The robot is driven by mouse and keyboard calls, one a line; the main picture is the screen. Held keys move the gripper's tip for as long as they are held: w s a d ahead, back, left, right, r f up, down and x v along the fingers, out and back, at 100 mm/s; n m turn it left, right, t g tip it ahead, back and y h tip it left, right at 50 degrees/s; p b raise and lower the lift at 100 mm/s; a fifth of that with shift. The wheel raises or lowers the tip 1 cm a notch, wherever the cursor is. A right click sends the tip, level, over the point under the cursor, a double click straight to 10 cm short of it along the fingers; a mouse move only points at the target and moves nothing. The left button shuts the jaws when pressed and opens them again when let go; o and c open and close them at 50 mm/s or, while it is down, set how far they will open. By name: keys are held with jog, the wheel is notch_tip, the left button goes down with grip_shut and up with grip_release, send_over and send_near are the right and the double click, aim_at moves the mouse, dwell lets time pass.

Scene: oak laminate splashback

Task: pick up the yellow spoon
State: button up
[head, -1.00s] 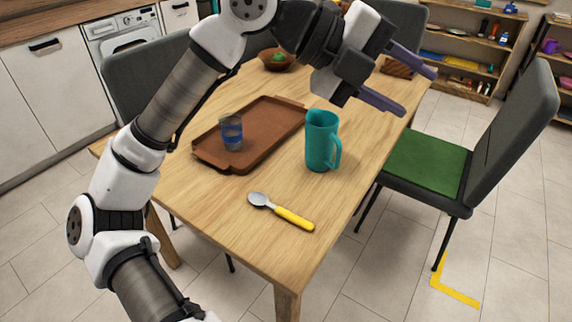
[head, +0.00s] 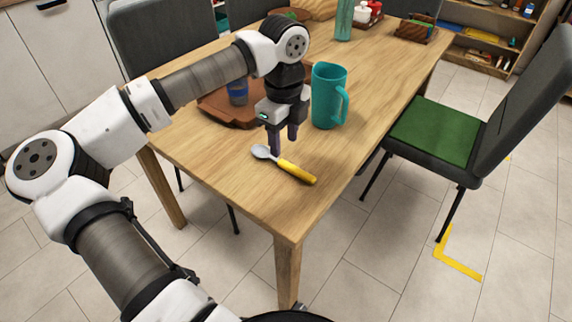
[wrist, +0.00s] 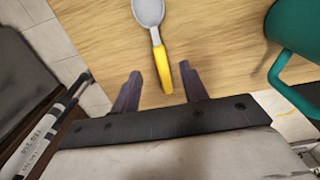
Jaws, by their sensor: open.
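The yellow spoon (head: 286,165) lies on the wooden table (head: 222,184) near its front corner. Its grey bowl points to the upper left and its yellow handle to the lower right in the head view. My gripper (head: 283,147) points down above the table, just behind the spoon, with its dark fingers apart and nothing between them. In the wrist view the spoon (wrist: 157,40) shows ahead of my gripper (wrist: 158,88). The end of its yellow handle lies in line with the gap between the fingertips.
A teal pitcher (head: 328,97) stands right of my gripper; it also shows at the right of the wrist view (wrist: 297,30). A brown tray (head: 215,108) with a blue glass (head: 238,92) is behind my gripper. A chair with a green seat (head: 434,128) stands at the right.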

aim_at(286, 163)
jog(key=shift+s+d+f+p, duration=0.1)
jog(key=shift+f+p, duration=0.05)
jog(key=shift+f, duration=1.35)
jog(key=shift+s+d+f+p, duration=0.1)
jog(key=shift+f+p, duration=0.05)
jog(key=shift+f, duration=1.3)
grip_shut()
